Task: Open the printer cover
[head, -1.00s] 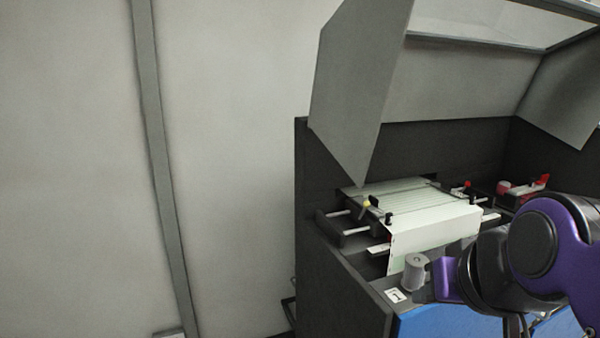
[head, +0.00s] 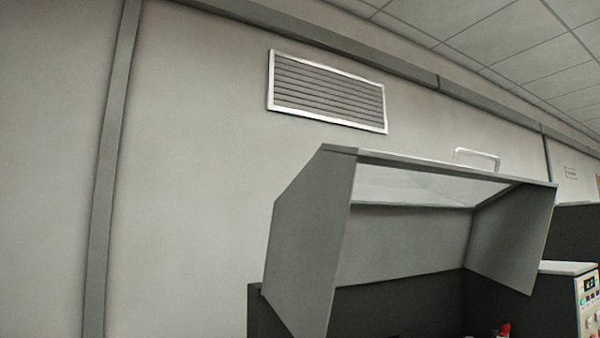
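The printer cover (head: 297,245) is a grey hood with a clear window in its top (head: 425,185). It stands raised and tilted back above the dark printer body (head: 390,305). A pale handle (head: 478,157) rises above the cover's upper edge. The inside of the hood faces me, and the opening below it is uncovered. The printer's paper and front lie below the picture's lower edge. My gripper is not in view.
A wall with a vent (head: 327,92) is behind the printer. A machine with a control panel (head: 588,300) stands at the right. A small red item (head: 505,329) shows inside the printer at the bottom edge. The space left of the printer looks clear.

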